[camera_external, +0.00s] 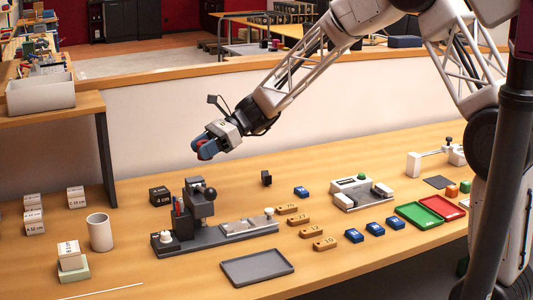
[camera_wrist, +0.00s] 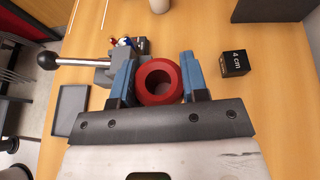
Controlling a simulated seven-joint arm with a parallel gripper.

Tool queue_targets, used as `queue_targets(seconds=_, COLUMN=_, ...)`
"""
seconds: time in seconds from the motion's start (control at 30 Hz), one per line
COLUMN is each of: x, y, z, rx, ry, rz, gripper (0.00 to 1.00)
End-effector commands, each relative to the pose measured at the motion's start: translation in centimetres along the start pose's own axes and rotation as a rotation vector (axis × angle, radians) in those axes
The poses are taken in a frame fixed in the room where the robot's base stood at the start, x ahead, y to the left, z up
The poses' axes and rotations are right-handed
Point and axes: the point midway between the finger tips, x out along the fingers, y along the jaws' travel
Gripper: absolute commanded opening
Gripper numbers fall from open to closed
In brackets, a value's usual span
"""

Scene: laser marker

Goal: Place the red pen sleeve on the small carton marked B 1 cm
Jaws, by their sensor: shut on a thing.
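The red pen sleeve (camera_wrist: 157,99) is a short thick red ring in the wrist view, with its round opening facing the camera. My gripper (camera_wrist: 158,84) is shut on it, with one blue finger on each side. In the external view my gripper (camera_external: 205,147) is high above the bench, above and behind the grey marking fixture, and a bit of the red sleeve shows between the fingers. A small white carton (camera_external: 69,257) with a label sits on a pale green block (camera_external: 73,271) at the front left. Its label is too small to read surely.
Other small white cartons (camera_external: 76,197) stand at the back left. A white cup (camera_external: 99,232) stands near the front-left carton. The grey fixture (camera_external: 216,235) with a black ball knob is below my gripper. A black "4 cm" block (camera_wrist: 235,64) and a grey tray (camera_external: 257,268) are nearby.

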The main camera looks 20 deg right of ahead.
Motion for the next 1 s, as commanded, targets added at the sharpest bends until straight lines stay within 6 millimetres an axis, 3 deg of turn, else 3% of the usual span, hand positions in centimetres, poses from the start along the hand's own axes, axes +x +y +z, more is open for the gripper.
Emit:
queue_targets(seconds=0.4, x=9.4, y=4.8, z=3.9, rx=-0.031, ry=-0.001, rz=0.082, gripper=0.18)
queue_targets(seconds=1.0, x=21.2, y=13.6, z=8.8, rx=-0.074, ry=-0.001, rz=0.195, gripper=0.18)
